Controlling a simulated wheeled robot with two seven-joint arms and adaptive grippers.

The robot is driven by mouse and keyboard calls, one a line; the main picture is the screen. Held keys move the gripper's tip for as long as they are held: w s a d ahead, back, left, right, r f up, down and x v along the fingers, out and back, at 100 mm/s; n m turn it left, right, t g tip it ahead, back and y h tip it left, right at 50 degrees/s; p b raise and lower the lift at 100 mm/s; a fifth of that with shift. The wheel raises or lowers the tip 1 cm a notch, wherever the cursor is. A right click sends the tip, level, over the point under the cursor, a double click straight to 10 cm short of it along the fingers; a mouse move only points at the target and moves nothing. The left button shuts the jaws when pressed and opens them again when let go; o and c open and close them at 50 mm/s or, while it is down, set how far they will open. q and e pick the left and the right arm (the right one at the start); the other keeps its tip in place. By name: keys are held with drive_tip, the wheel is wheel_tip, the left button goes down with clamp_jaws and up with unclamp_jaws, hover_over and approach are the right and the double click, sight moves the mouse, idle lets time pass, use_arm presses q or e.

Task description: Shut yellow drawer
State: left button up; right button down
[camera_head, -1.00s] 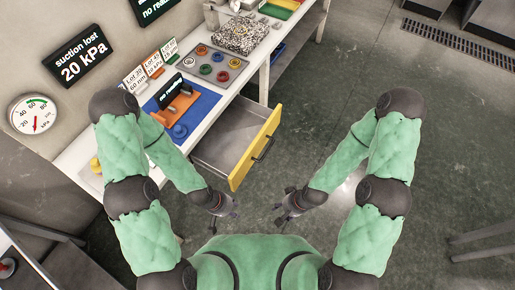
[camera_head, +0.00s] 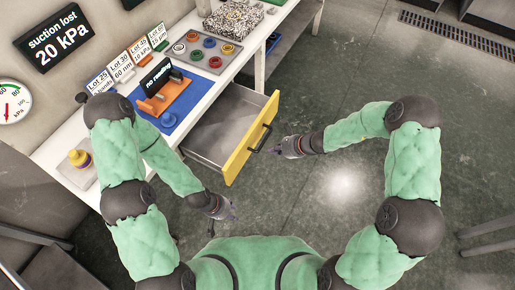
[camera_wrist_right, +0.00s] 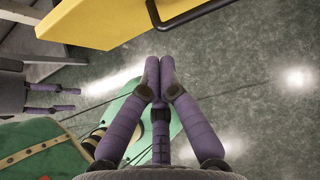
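The yellow drawer (camera_head: 238,158) stands pulled out from the white bench, with its grey inside showing and a dark bar handle on its yellow front. In the right wrist view the yellow front (camera_wrist_right: 92,22) is at the top, with the dark handle (camera_wrist_right: 190,14) beside it. My right gripper (camera_head: 275,147) is just to the right of the handle in the head view. In its wrist view (camera_wrist_right: 159,62) its fingertips are together with nothing between them, apart from the drawer.
Open floor (camera_head: 330,80) lies right of the drawer.

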sight(260, 147)
drive_tip(key=shift+m+t, duration=0.5)
drive_tip(key=shift+m, duration=0.1)
drive_tip(key=w+a+f+b, duration=0.1)
drive_tip(key=w+a+f, duration=0.1)
drive_tip(key=w+a+f+b, duration=0.2)
drive_tip(key=w+a, duration=0.1)
drive_tip(key=shift+w+a+f, duration=0.1)
drive_tip(key=shift+a+f, duration=0.1)
drive_tip(key=shift+f, duration=0.2)
drive_tip(key=shift+b+x, duration=0.3)
drive_tip(key=shift+x, duration=0.5)
drive_tip(key=shift+r, duration=0.1)
drive_tip(key=shift+a, duration=0.1)
